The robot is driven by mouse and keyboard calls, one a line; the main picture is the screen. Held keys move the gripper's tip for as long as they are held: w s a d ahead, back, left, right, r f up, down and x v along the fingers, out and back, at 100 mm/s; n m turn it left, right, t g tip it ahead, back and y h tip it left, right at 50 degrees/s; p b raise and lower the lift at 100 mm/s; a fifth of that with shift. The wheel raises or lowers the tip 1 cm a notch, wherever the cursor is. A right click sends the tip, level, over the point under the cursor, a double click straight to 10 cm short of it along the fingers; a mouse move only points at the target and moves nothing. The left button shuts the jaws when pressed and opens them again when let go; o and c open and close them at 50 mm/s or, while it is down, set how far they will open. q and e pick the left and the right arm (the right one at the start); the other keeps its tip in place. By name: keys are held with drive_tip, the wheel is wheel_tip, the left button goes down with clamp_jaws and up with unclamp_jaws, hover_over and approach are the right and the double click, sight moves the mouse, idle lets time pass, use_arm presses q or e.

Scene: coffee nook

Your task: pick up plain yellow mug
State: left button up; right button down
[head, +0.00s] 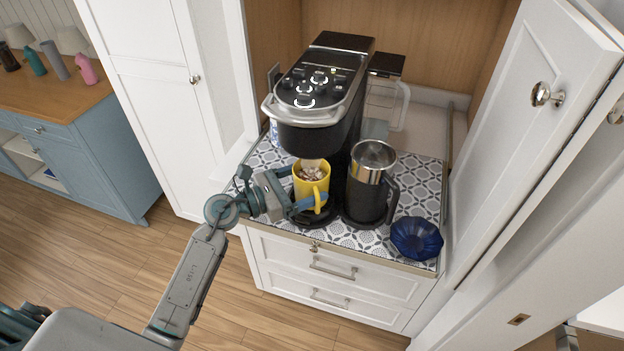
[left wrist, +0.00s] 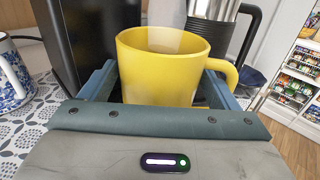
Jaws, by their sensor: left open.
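The plain yellow mug (head: 311,188) stands upright under the spout of the black coffee machine (head: 322,95), with brownish-white contents showing inside its rim. It fills the middle of the left wrist view (left wrist: 165,68), with its handle to the right. My left gripper (head: 305,195) is open, with one finger on each side of the mug. Both fingers (left wrist: 172,85) show in the left wrist view, and I cannot tell whether they touch the mug. My right gripper is not clearly in view.
A black and steel press (head: 368,190) stands close to the right of the mug. A blue-patterned white mug (left wrist: 10,75) is at the left wrist view's left edge. An open white door (head: 535,110) bounds the right side.

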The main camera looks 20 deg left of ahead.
use_arm(q)
drive_tip(key=shift+w+d, duration=0.4)
drive_tip(key=shift+d, duration=0.05)
drive_tip(key=shift+a, duration=0.1)
drive_tip(key=shift+c, duration=0.4)
drive_tip(key=c, duration=1.1)
use_arm(e)
drive_tip(key=shift+s+a+r, duration=0.15)
drive_tip(key=shift+a+r, duration=0.15)
use_arm(q)
drive_tip(key=shift+r, duration=0.2)
use_arm(e)
drive_tip(key=shift+d+r, duration=0.1)
